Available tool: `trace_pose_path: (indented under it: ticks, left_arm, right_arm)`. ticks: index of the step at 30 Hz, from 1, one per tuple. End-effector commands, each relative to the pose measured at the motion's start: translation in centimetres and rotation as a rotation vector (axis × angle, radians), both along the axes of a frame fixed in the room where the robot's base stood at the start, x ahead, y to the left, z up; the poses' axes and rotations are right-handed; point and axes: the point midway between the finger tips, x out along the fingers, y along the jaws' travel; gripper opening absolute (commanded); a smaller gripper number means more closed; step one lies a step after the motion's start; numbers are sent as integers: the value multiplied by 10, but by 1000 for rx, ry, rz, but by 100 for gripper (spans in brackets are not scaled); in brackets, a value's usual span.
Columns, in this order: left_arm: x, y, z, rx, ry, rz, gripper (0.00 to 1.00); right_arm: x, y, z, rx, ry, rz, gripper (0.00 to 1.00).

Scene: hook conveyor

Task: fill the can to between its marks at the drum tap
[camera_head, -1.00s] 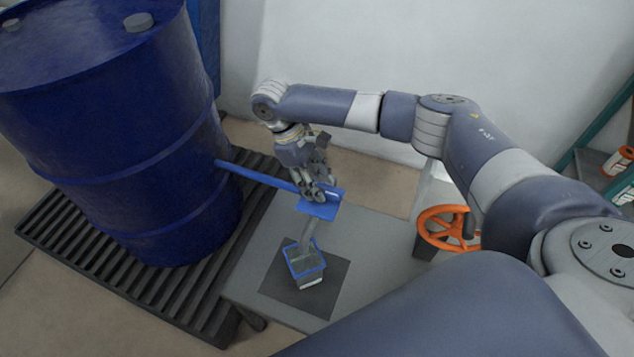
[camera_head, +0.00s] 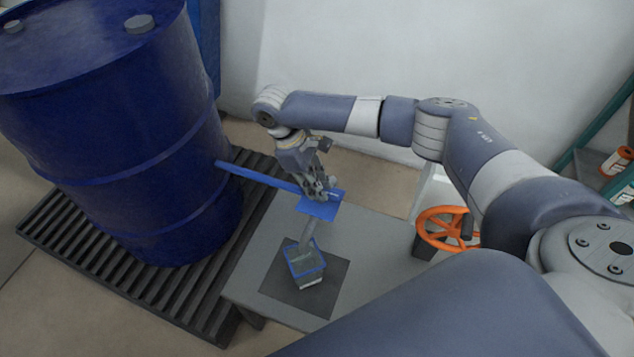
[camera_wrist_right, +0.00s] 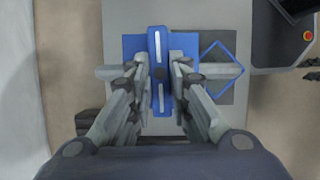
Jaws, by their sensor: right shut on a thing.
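The blue drum (camera_head: 110,130) has a blue pipe (camera_head: 260,178) ending in a tap over the table. My right gripper (camera_head: 322,194) is at the tap, shut on its blue handle; the right wrist view shows the handle (camera_wrist_right: 160,45) between the fingers. A grey stream (camera_head: 309,232) runs from under the tap's blue plate (camera_head: 317,210) into the can (camera_head: 308,272). The can is open, pale, with a blue rim, and stands on a dark square mat. Its rim also shows in the right wrist view (camera_wrist_right: 238,57). Its marks and level are too small to read. My left gripper is out of view.
The grey table (camera_head: 375,250) carries the dark mat (camera_head: 330,290). An orange handwheel (camera_head: 428,232) is at its right. The drum stands on a black slatted pallet (camera_head: 75,250). A shelf with orange-labelled containers (camera_head: 618,160) is at far right.

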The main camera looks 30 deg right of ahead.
Motion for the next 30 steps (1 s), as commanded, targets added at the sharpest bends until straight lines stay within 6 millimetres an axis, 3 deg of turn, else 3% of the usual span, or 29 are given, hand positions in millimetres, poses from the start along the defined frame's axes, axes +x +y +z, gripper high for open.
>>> trace_pose_path:
  ticks: [18,30]
  left_arm:
    - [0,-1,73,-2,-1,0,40]
    - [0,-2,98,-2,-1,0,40]
  right_arm:
    - [-5,3,6,0,2,471,0]
    - [-7,3,3,0,2,708,0]
